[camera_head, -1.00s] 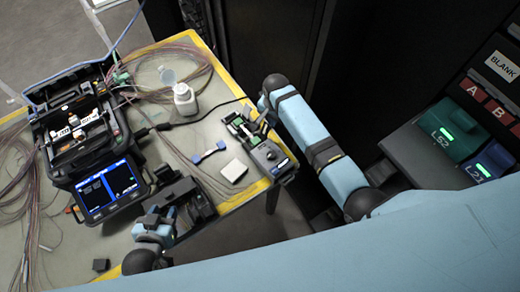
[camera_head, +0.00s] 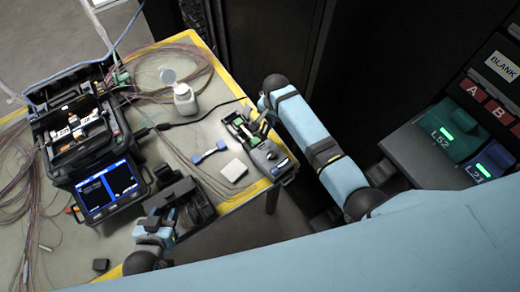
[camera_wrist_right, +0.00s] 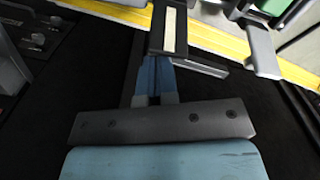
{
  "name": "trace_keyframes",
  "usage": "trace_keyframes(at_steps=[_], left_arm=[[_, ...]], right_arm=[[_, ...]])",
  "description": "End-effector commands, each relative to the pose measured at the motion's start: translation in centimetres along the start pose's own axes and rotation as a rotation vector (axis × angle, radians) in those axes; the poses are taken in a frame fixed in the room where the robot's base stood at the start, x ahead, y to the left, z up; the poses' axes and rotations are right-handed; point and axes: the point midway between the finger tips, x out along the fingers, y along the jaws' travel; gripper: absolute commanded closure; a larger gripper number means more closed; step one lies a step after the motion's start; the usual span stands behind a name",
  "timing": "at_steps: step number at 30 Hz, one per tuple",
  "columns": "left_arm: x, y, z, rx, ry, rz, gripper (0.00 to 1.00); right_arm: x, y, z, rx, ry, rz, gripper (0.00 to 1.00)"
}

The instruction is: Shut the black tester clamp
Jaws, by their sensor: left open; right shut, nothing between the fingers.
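The tester (camera_head: 262,150) sits at the table's right corner, with green parts, a dark round knob and a pale label. A black bar with a cream strip (camera_wrist_right: 168,30) shows in the right wrist view; it looks like the black clamp, but I cannot tell how far open it is. My right gripper (camera_head: 263,121) is at the tester, shut and empty. In its wrist view the fingers (camera_wrist_right: 157,62) are together right beside the black bar; whether they touch it is unclear. My left gripper (camera_head: 186,200) is open at the table's front, apart from the tester.
The fusion splicer (camera_head: 85,130) with its lit screen stands on the left of the table (camera_head: 215,120). Loose fibres spread around. Dark cabinets stand at the right.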

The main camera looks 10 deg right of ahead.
Motion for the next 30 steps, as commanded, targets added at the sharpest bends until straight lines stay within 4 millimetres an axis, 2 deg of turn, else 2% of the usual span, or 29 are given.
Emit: trace_keyframes(at_steps=[13, 30], left_arm=[[0.4, -0.3, -0.7, 0.006, 0.014, -0.002, 0.57], [0.2, 0.0, 0.5, 0.001, -0.002, 0.001, 0.57]], right_arm=[[0.2, 0.1, 0.1, 0.000, -0.002, 0.002, 1.00], [2.4, 0.3, 0.4, -0.002, -0.008, 0.008, 1.00]])
